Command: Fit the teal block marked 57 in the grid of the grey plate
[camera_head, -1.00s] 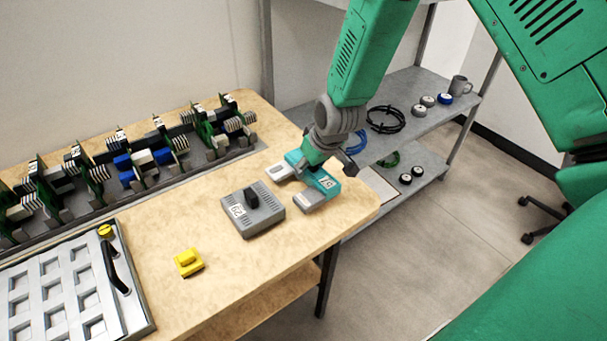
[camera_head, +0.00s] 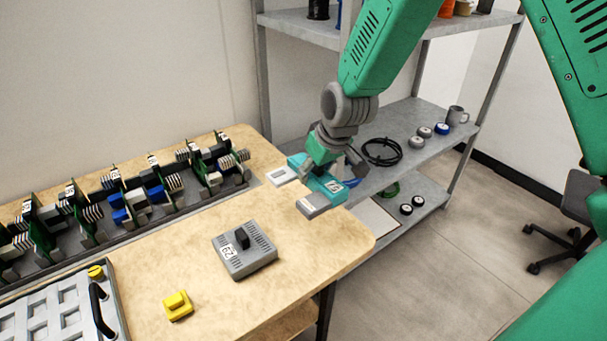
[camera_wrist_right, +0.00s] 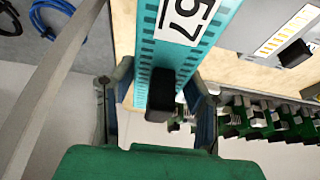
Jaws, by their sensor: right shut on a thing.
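The teal block marked 57 (camera_head: 325,187) is in my right gripper (camera_head: 322,170), near the table's far right corner. It appears held above the tabletop. My left gripper is not in view.
A grey block marked 29 (camera_head: 244,262) and a small yellow block (camera_head: 177,307) lie on the table. A rack of green circuit boards (camera_head: 40,235) runs along the back. A shelf unit (camera_head: 400,125) stands beyond the table.

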